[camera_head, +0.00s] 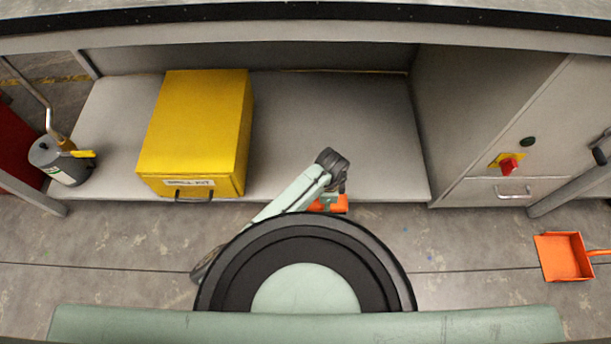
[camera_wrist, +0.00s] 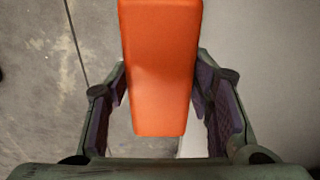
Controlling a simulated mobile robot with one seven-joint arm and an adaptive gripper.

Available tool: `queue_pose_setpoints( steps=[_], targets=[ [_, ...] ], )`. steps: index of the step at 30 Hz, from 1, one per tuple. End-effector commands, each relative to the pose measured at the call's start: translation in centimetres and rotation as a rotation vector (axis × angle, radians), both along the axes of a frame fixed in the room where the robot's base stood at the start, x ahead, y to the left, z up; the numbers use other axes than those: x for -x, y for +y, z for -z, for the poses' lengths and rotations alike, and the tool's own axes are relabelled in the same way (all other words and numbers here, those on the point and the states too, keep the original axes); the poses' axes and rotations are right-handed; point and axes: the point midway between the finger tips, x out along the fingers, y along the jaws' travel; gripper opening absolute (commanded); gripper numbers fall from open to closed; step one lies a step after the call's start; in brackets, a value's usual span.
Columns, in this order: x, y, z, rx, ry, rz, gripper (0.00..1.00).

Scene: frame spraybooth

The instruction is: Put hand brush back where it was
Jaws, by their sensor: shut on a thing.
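The orange hand brush (camera_wrist: 160,70) runs between the two fingers of my gripper (camera_wrist: 160,92) in the wrist view, and the fingers are shut on it. Only a smooth orange block of it shows there; I cannot make out its bristles. In the head view, orange parts of the brush (camera_head: 341,204) show beside my gripper (camera_head: 331,197), by the front edge of the low shelf. My arm and base hide part of this spot.
The low grey shelf (camera_head: 335,120) is bare right of the yellow spill kit box (camera_head: 195,125). An orange dustpan (camera_head: 564,257) lies on the floor at right. A grey cabinet (camera_head: 500,135) bounds the shelf's right side. A grey canister (camera_head: 62,165) is at left.

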Motion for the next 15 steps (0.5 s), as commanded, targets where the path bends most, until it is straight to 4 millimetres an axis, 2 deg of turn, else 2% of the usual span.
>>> queue_pose_setpoints(
  steps=[5, 12, 15],
  targets=[
    [-3.5, 1.7, 1.4, -0.003, -0.002, 0.006, 0.26],
    [-9.4, 4.5, 2.0, -0.005, -0.004, 0.006, 0.26],
    [-11.3, 5.5, 2.0, -0.004, -0.002, 0.005, 0.26]
  ],
)
